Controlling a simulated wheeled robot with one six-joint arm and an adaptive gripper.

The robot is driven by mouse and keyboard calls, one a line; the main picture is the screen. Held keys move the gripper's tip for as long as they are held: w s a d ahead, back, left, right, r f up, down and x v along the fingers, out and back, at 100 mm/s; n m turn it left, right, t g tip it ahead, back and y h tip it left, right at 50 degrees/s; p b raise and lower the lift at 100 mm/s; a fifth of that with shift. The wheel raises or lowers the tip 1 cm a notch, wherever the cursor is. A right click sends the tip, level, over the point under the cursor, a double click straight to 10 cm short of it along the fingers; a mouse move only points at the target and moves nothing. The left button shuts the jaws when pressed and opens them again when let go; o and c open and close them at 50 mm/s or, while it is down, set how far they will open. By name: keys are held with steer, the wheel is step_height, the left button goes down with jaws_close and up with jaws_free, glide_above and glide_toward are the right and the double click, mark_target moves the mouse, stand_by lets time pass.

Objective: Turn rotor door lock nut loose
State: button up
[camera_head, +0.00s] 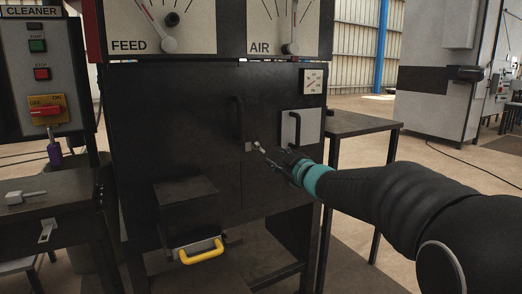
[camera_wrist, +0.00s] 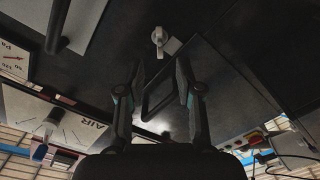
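The rotor door (camera_head: 200,120) is a dark panel on the front of the machine, with a black upright bar handle (camera_head: 238,118). The lock nut (camera_head: 257,146) is a small pale metal piece by the door's right edge, below the handle. In the wrist view the lock nut (camera_wrist: 161,38) has a round head and a short angled wing, and sits just beyond the fingertips. My gripper (camera_head: 272,152) is close to the nut, reaching from the right. In the wrist view my gripper (camera_wrist: 159,66) has its two fingers apart with nothing between the tips. The handle (camera_wrist: 158,98) shows behind, between the fingers.
FEED (camera_head: 168,44) and AIR (camera_head: 289,48) gauges sit above the door. A light panel with a handle (camera_head: 301,128) is right of the nut, near my wrist. A yellow-handled drawer (camera_head: 201,252) is below. A control box (camera_head: 40,85) stands left, and a side table (camera_head: 357,124) right.

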mark_target(262, 149)
steer(key=x, duration=0.9)
steer(key=shift+w+a+p, duration=0.25)
steer(key=shift+w+p, duration=0.05)
jaws_close()
